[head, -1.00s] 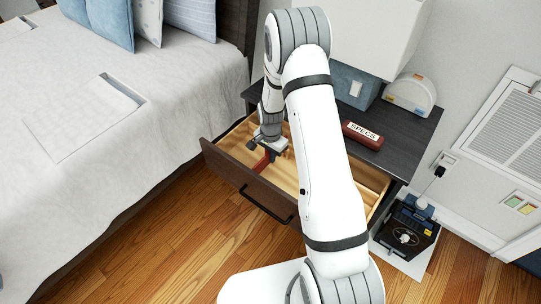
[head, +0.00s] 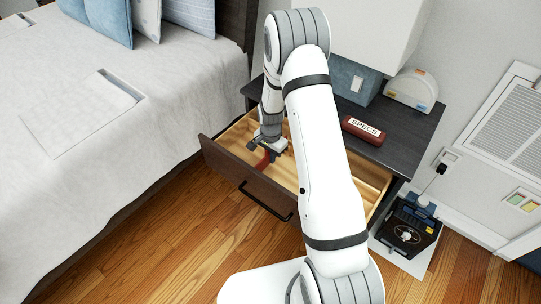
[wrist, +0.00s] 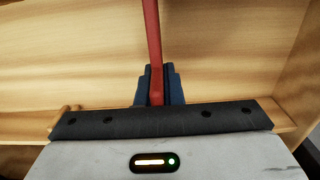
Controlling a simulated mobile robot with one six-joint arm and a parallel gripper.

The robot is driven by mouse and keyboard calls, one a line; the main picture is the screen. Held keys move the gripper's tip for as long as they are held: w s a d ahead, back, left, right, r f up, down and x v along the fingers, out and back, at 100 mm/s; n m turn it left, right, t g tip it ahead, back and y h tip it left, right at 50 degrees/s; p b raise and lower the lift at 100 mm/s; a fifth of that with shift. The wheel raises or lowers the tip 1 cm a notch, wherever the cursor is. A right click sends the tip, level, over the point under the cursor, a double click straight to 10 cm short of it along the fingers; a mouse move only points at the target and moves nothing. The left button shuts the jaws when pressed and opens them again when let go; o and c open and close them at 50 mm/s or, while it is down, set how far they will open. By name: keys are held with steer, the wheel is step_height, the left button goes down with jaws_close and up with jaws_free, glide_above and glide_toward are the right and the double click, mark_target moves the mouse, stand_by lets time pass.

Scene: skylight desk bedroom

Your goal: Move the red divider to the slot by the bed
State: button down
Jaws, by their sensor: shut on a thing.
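The red divider (head: 263,160) is a thin strip inside the open wooden drawer (head: 228,147), towards the drawer's bed-side end. My gripper (head: 268,148) reaches down into the drawer and is shut on the divider. In the wrist view, the red divider (wrist: 152,40) runs up and away from between the dark blue fingers of my gripper (wrist: 158,88). A wooden rail with a small notch or step shows at the lower left of that view. The divider's lower edge and the slot by the bed are not clearly visible.
The drawer belongs to a dark nightstand (head: 405,140) carrying a red SPECS case (head: 363,130) and a white rounded object (head: 411,90). The bed (head: 100,140) is close at the left. A dark device (head: 408,232) stands on the floor at right. My arm hides the drawer's middle.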

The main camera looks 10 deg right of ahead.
mark_target(271, 170)
steer(key=shift+f+b, duration=1.7)
steer(key=shift+f, duration=0.65)
steer(key=c, duration=1.5)
jaws_free()
steer(key=shift+r+p, duration=0.45)
steer(key=shift+r, duration=3.45)
